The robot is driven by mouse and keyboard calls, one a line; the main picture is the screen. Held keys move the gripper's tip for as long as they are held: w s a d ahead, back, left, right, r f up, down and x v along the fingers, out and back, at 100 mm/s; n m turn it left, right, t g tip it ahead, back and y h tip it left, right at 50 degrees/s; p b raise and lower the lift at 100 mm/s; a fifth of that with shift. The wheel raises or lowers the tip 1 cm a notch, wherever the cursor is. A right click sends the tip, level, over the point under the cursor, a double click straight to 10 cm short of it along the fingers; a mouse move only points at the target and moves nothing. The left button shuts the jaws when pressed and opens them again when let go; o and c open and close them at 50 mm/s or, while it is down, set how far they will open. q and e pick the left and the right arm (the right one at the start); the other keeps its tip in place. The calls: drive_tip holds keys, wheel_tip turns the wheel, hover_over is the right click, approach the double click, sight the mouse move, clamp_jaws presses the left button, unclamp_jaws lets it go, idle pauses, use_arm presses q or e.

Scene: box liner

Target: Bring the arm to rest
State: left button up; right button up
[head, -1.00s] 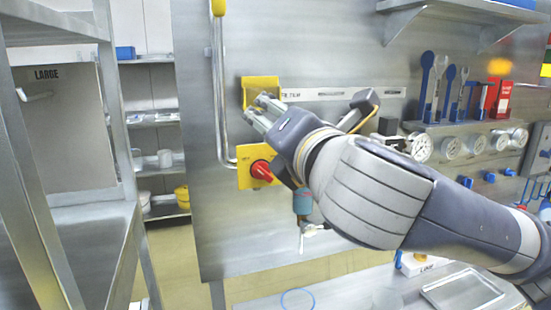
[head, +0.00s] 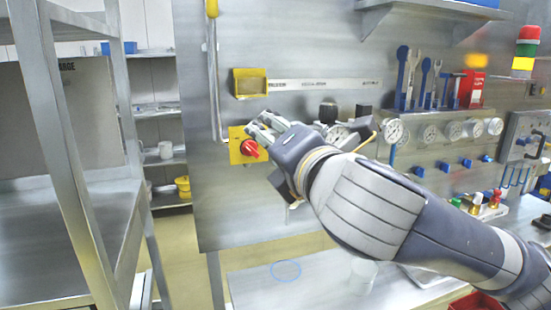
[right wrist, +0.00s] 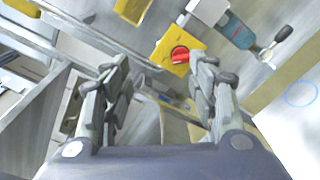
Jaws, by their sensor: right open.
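My right arm reaches in from the right in the head view. Its gripper (head: 262,128) is in front of the metal panel, overlapping the yellow plate (head: 236,146) with the red rotary knob (head: 250,149). In the right wrist view the gripper (right wrist: 160,92) has its two fingers spread apart with nothing between them. The red knob (right wrist: 180,55) shows beyond the fingers, apart from them. My left gripper is in neither view.
A yellow holder (head: 250,83) and a label strip (head: 325,85) are on the panel, with gauges (head: 455,131) to the right. A metal rack (head: 80,200) stands at the left. A blue ring (head: 286,271) lies on the bench (head: 320,285) below.

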drive_tip(key=s+d+f+m+g+h, duration=0.1)
drive_tip(key=s+d+f+m+g, duration=0.3)
drive_tip(key=f, duration=0.7)
drive_tip(key=d+f+m, duration=0.1)
drive_tip(key=f+m, duration=0.6)
drive_tip(key=f, duration=0.5)
drive_tip(key=s+d+f+m+g+h, duration=0.1)
drive_tip(key=s+d+f+m+g, duration=0.3)
drive_tip(key=f, duration=0.7)
drive_tip(key=s+d+f+m+g+h, duration=0.2)
drive_tip(key=s+d+f+m, duration=0.4)
drive_tip(key=s+f, duration=0.45)
drive_tip(key=s+d+f+m+g+h, duration=0.1)
drive_tip(key=s+d+f+m+g, duration=0.2)
drive_tip(key=s+d+f+m, duration=0.55)
wheel_tip(320, 180, down, 28)
drive_tip(key=s+a+n+g, duration=0.1)
drive_tip(key=s+a+n, duration=0.2)
drive_tip(key=s+d+f+g, duration=0.1)
drive_tip(key=s+d+f, duration=0.2)
drive_tip(key=s+f, duration=1.3)
drive_tip(key=shift+s+f+h, duration=0.2)
drive_tip(key=shift+s+h, duration=0.1)
drive_tip(key=shift+s, duration=0.15)
